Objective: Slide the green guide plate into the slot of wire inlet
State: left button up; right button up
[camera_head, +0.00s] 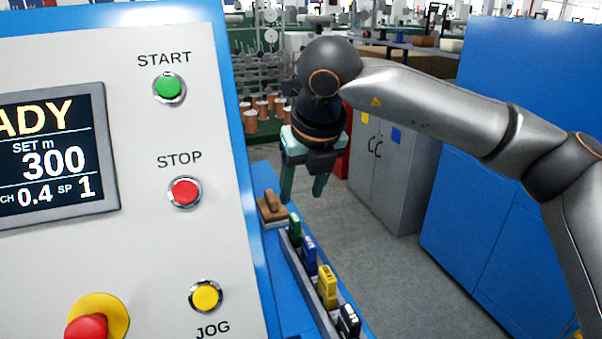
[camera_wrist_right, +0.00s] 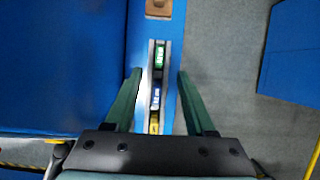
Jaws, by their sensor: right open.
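The green guide plate (camera_head: 295,226) stands upright at the far end of a narrow grey rack (camera_head: 313,290) on the blue ledge. It also shows in the right wrist view (camera_wrist_right: 160,56), between and just beyond my fingertips. My right gripper (camera_head: 303,194) points down, open and empty, above the far end of the rack. In the right wrist view its two green fingers (camera_wrist_right: 159,73) stand on either side of the rack, apart from the plate. I cannot make out the wire inlet or its slot. My left gripper is not in view.
Blue (camera_head: 310,252), yellow (camera_head: 327,287) and black (camera_head: 349,320) plates stand nearer in the rack. A brown block (camera_head: 271,200) lies just beyond it. The control panel (camera_head: 130,250) fills the left side. Grey floor lies open to the right, before cabinets (camera_head: 395,165).

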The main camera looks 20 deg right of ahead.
aim_at(296, 218)
jog(key=p+x, duration=0.1)
jog(key=x, duration=0.9)
jog(key=shift+f, duration=0.2)
jog(key=shift+c, duration=0.2)
grip_shut()
